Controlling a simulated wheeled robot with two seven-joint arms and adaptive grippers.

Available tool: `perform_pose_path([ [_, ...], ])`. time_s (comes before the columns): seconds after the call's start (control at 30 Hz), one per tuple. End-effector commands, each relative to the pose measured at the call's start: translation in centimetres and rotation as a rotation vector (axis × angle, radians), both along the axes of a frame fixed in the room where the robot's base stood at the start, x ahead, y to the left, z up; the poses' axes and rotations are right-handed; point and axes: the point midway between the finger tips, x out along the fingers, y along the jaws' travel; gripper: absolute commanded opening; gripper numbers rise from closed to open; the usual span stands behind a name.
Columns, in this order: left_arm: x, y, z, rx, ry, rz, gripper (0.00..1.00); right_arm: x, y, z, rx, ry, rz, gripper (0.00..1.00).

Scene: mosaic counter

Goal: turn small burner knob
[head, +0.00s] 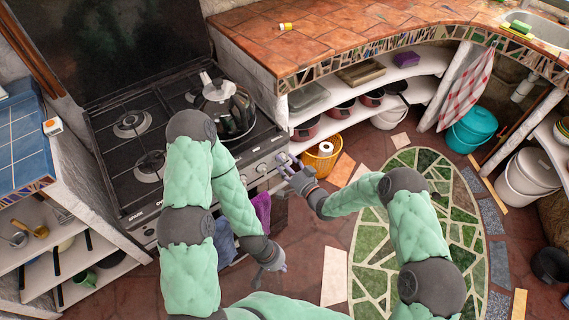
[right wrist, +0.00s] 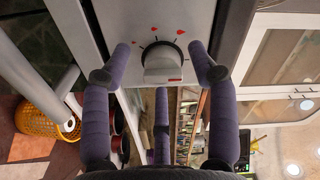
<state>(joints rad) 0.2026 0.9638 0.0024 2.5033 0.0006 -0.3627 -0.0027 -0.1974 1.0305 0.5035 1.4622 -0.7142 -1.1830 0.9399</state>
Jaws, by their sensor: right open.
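In the right wrist view a grey-white knob (right wrist: 163,65) with a small red mark sits on the metal stove panel, with red flame marks above it. My right gripper (right wrist: 163,75) is open. Two purple fingers stand on either side of the knob with gaps, and a third finger is below it. In the head view my right gripper (head: 287,165) is at the right end of the stove (head: 120,150) front and hides that knob. Another knob (head: 262,168) shows just left of it. My left gripper (head: 281,267) hangs low, away from the stove; its fingers are too small to judge.
A pot and a kettle (head: 238,108) stand on the stove's right burners. Purple and blue cloths (head: 262,210) hang on the stove front. A yellow basket (head: 322,160) stands on the floor right of my right gripper. The tiled counter (head: 300,50) and its shelves border the stove's right side.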

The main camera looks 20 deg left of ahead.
Motion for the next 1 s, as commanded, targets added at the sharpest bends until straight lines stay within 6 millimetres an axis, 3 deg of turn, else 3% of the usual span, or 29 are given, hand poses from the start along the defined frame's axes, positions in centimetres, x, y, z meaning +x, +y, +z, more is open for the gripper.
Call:
perform_pose_path([
  [0.6,0.0,0.0,0.0,0.000,0.000,0.000,0.00,-6.2,-8.0,-0.1,0.000,0.003,-0.001,0.60],
  [1.0,0.0,0.0,0.0,0.000,0.000,0.000,0.00,-7.4,-9.3,-0.1,-0.001,0.003,0.002,0.60],
])
